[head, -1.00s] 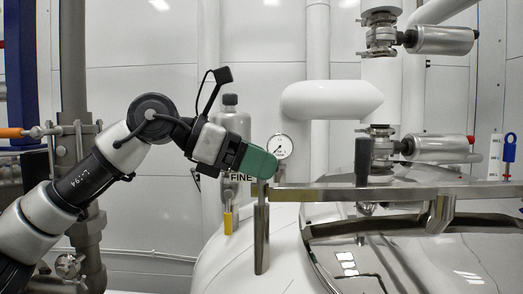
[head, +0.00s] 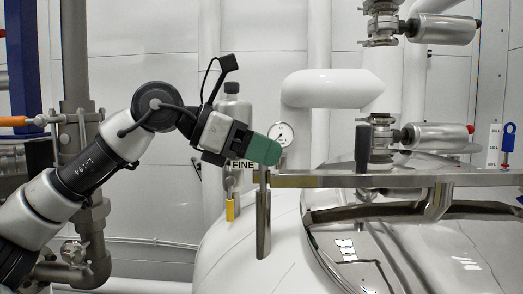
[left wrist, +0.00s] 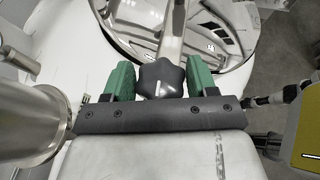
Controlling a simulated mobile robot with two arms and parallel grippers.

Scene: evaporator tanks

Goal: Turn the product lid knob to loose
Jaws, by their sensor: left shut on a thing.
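The product lid knob (left wrist: 161,80) is a black star-shaped knob with a white line mark on it. It sits at the end of the metal bar of the lid. My left gripper (head: 264,150) has green fingers and is shut on the knob, with one finger on each side in the left wrist view (left wrist: 161,82). In the head view the fingers hide the knob, just above an upright metal post (head: 263,225). The shiny round lid (head: 400,250) is to the right. My right gripper is not in view.
A flat metal bar (head: 410,180) with a black upright handle (head: 362,146) crosses above the lid. A pressure gauge (head: 280,133) and a grey bottle-like cylinder (head: 232,110) stand behind my gripper. A white pipe (head: 330,88) is above.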

